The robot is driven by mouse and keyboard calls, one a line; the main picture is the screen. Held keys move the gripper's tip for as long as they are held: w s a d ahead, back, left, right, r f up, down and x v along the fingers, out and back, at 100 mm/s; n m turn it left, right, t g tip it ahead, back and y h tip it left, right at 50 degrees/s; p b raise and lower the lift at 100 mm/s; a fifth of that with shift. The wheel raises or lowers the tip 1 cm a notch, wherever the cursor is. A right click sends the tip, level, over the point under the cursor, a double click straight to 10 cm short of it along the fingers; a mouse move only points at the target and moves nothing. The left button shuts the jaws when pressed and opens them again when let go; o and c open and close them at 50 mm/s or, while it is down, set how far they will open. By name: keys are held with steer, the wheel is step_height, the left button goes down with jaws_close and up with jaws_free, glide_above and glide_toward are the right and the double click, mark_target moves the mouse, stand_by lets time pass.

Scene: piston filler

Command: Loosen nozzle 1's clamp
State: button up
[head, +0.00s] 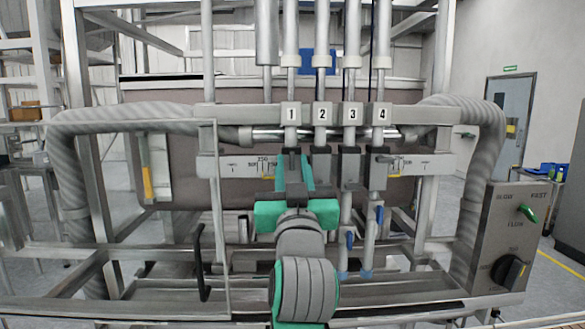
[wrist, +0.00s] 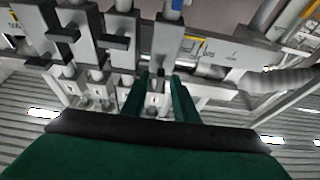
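Nozzle 1's clamp (wrist: 160,45) is a grey block on the nozzle's tube, the rightmost of the row in the wrist view, which looks upside down. In the head view, the clamp's dark top (head: 291,153) shows below the "1" plate (head: 291,114); my gripper hides much of the rest. My gripper (head: 293,168), with green fingers, is in front of nozzle 1. In the wrist view its fingers (wrist: 163,78) are apart with their tips close to the clamp. Contact cannot be told.
Nozzle 2's clamp (head: 320,163), nozzle 3's clamp (head: 348,164) and nozzle 4's clamp (head: 378,168) stand close to the right. A scaled rail (head: 235,166) runs behind. A control box (head: 508,238) is at right.

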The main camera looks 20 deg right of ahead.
steer(key=v, duration=1)
steer(key=shift+s, duration=0.35)
steer(key=shift+a+f, duration=0.1)
steer(key=shift+f, duration=0.15)
steer(key=w+a+f+n+g+y, duration=0.1)
steer(key=w+a+f, duration=0.1)
steer(key=f, duration=0.8)
steer(key=w+a+f+g+y, duration=0.1)
steer(key=f, duration=1)
steer(key=s+a+f+n+y, duration=0.1)
steer(key=s+a+f, duration=0.1)
steer(key=f, duration=0.6)
steer(key=s+a+f, duration=0.3)
steer(key=f, duration=0.6)
steer(key=s+a+f+g+y, duration=0.1)
steer(key=s+a+f, duration=0.1)
steer(key=s+f, duration=0.5)
steer(key=s+a+f+g+y, duration=0.1)
steer(key=s+a+f, duration=0.2)
steer(key=s+f, duration=0.35)
steer(key=s+a+f+g, duration=0.1)
steer(key=s+a+f, duration=0.1)
steer(key=s, duration=0.7)
steer(key=s+a+f+n+g+y, duration=0.1)
steer(key=s+f, duration=0.2)
steer(key=s, duration=0.7)
steer(key=shift+a+f, duration=0.35)
